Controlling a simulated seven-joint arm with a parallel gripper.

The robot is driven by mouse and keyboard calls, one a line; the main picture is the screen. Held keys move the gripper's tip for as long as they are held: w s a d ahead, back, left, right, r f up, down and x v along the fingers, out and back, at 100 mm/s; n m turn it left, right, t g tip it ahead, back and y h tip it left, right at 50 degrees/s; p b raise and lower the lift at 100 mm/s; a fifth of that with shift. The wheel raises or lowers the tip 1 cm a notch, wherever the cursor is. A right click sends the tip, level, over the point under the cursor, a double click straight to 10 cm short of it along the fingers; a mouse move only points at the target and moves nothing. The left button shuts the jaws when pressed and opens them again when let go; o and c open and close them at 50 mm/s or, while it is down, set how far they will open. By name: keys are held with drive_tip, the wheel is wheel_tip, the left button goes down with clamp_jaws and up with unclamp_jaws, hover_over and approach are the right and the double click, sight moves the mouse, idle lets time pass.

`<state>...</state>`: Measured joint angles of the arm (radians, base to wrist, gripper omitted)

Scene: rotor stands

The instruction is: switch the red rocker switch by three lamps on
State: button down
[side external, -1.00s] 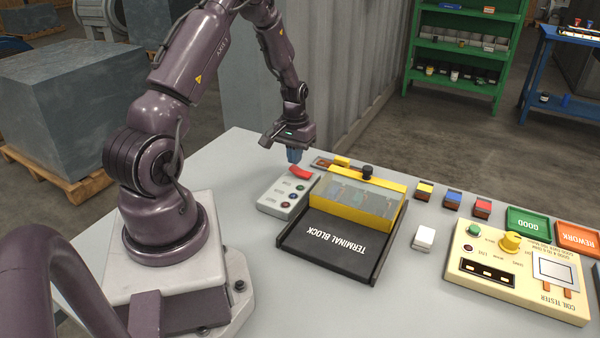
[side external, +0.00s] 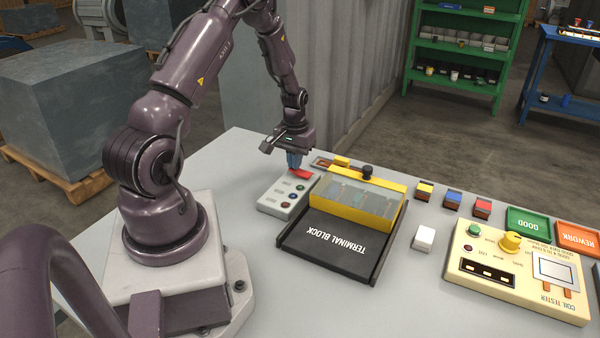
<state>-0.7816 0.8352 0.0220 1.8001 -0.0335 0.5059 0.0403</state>
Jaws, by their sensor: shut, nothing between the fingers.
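The red rocker switch (side external: 302,173) is at the far end of a light grey box (side external: 272,199) on the table. Three small lamps, green (side external: 300,188), blue (side external: 293,196) and dark red (side external: 285,205), sit in a row on the box's top. I cannot tell whether any lamp is lit. My gripper (side external: 294,167) points down with its blue fingers shut and empty. Its tips are at the red rocker and seem to touch its far left part, which they partly hide.
A black terminal block fixture (side external: 335,238) with a yellow frame and clear cover stands close right of the box. A small tray with a yellow piece (side external: 342,161) lies behind. A white block (side external: 424,238) and a cream coil tester (side external: 514,268) are farther right.

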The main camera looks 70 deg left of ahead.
sight(290, 181)
drive_tip(key=shift+f, duration=0.35)
drive_tip(key=shift+r, duration=3.55)
drive_tip(key=s+d+r+m+t, duration=0.2)
drive_tip(key=s+d+r+m, duration=0.1)
drive_tip(key=d+r, duration=0.5)
drive_tip(key=s+d+r+m+t, duration=0.1)
drive_tip(key=s+d+r+m, duration=0.2)
drive_tip(key=d+r, duration=0.4)
drive_tip(key=s+d+r+m+t, duration=0.2)
drive_tip(key=d+r, duration=0.6)
drive_tip(key=d, duration=0.6)
drive_tip(key=shift+s+d+r+m+t, duration=0.2)
drive_tip(key=shift+s+r+m+t, duration=0.1)
drive_tip(key=shift+s+m, duration=0.2)
